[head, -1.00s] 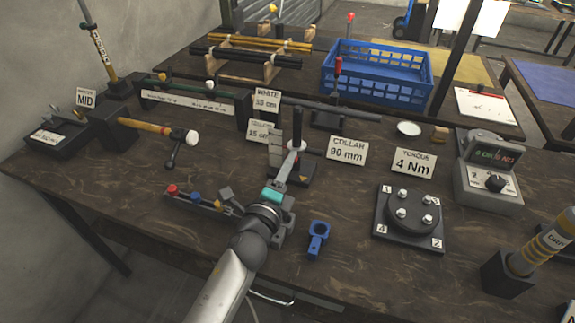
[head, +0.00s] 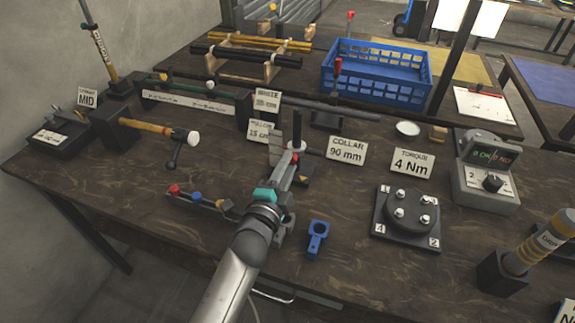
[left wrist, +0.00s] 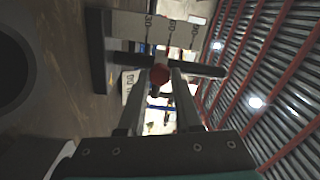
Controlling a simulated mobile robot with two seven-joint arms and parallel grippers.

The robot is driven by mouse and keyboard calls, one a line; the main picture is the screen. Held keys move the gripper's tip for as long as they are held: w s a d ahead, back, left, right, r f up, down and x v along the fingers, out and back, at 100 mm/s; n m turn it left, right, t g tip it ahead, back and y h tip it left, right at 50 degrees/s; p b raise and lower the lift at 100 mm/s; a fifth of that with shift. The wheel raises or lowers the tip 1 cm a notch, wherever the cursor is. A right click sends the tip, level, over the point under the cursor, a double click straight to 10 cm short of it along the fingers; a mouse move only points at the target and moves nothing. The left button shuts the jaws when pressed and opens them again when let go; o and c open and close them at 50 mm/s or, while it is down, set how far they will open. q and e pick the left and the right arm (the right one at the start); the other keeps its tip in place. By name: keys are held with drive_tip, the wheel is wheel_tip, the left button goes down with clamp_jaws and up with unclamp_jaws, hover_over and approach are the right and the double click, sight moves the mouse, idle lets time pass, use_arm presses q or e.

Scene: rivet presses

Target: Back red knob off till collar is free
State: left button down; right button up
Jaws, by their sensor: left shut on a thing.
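My left gripper (head: 291,161) is shut on the small red knob (head: 295,157), which also shows between its two fingers in the left wrist view (left wrist: 159,74). The knob sits at the side of a dark upright post (head: 297,128) on a small stand. A pale ring, which looks like the collar (head: 299,145), is around the post just above the knob. A grey scale plate (head: 276,140) stands beside the post; its marks show in the left wrist view (left wrist: 160,29). The fingers hide part of the knob and of the stand. My right gripper is not in view.
A "COLLAR 90 mm" card (head: 346,149) stands right of the post. A blue clamp-like part (head: 317,238) lies near my left arm.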

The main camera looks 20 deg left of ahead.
use_arm(q)
drive_tip(key=c, duration=0.6)
unclamp_jaws()
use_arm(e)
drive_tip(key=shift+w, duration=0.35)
